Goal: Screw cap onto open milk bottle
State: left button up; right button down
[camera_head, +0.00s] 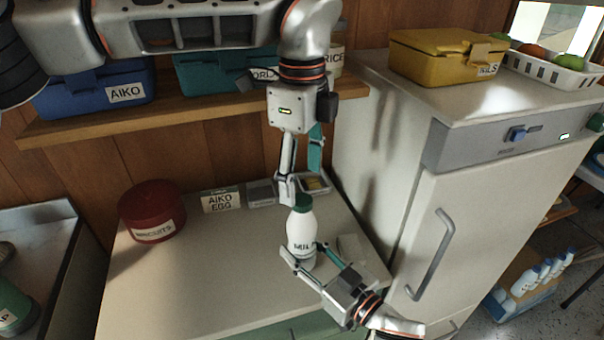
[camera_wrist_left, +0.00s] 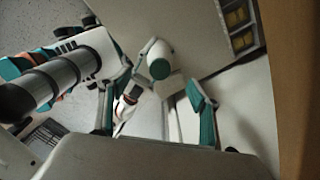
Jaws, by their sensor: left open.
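The white milk bottle (camera_head: 301,236) stands upright on the counter. The green cap (camera_head: 302,201) sits on its mouth; how tightly it is screwed cannot be told. In the left wrist view the cap (camera_wrist_left: 159,68) is seen from above, with the white bottle (camera_wrist_left: 160,48) behind it. My left gripper (camera_head: 301,183) points down just above the cap, open and empty, its fingers (camera_wrist_left: 155,112) spread apart in the left wrist view. My right gripper (camera_head: 306,253) comes from the front right, its fingers on both sides of the bottle's lower part.
The white fridge (camera_head: 480,200) rises close on the right. A shelf (camera_head: 150,118) with boxes is behind. The counter's left front is clear.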

pick_arm(q)
notch_tip(320, 180, up, 12)
dwell(0.7)
pick_arm(e)
jog(key=c, duration=1.2)
grip_release()
jog(key=shift+c, duration=0.2)
jog(key=v, duration=1.2)
